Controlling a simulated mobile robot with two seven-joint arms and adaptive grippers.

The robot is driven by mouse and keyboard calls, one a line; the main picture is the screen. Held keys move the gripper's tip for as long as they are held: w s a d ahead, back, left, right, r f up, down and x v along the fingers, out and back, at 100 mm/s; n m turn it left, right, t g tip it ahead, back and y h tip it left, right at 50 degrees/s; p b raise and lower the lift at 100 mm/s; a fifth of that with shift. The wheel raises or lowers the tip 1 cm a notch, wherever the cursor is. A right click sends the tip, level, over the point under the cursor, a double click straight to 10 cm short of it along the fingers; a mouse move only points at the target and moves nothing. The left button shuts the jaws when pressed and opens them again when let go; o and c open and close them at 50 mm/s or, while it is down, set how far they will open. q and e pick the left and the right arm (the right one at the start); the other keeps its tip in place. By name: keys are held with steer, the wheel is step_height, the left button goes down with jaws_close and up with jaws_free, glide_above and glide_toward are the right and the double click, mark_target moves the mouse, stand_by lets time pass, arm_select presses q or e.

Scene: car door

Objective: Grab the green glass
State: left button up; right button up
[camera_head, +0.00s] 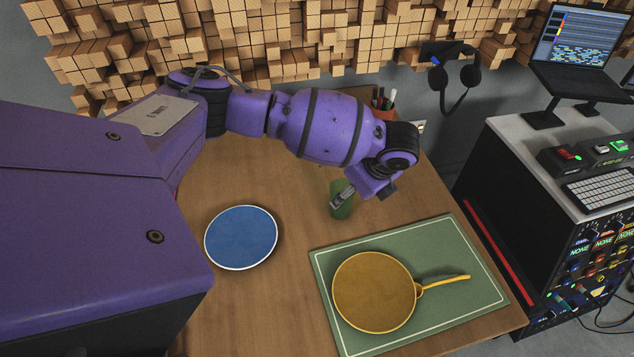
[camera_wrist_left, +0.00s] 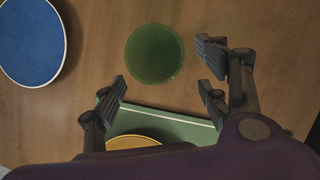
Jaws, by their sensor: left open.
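In the left wrist view the round green glass (camera_wrist_left: 154,54) shows from above, ahead of and between the spread fingers of my left gripper (camera_wrist_left: 163,77). The left gripper is open and holds nothing. I cannot tell whether a finger touches the glass. My right gripper is not in view.
A blue plate (camera_head: 241,238) with a white rim lies left of the glass. A yellow pan (camera_head: 374,291) sits on a green mat (camera_head: 455,240) in front. A pot of pens (camera_head: 383,105) stands at the back. A black equipment rack (camera_head: 520,200) is on the right.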

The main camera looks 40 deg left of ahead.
arm_select(q)
steer(key=shift+a+f, duration=0.3)
steer(key=shift+f, duration=0.05)
steer(key=x, duration=0.7)
steer(key=shift+c, duration=0.5)
steer(key=shift+r, duration=0.1)
steer(key=c, duration=1.1)
steer(key=shift+c, duration=0.9)
steer(key=shift+r, duration=0.15)
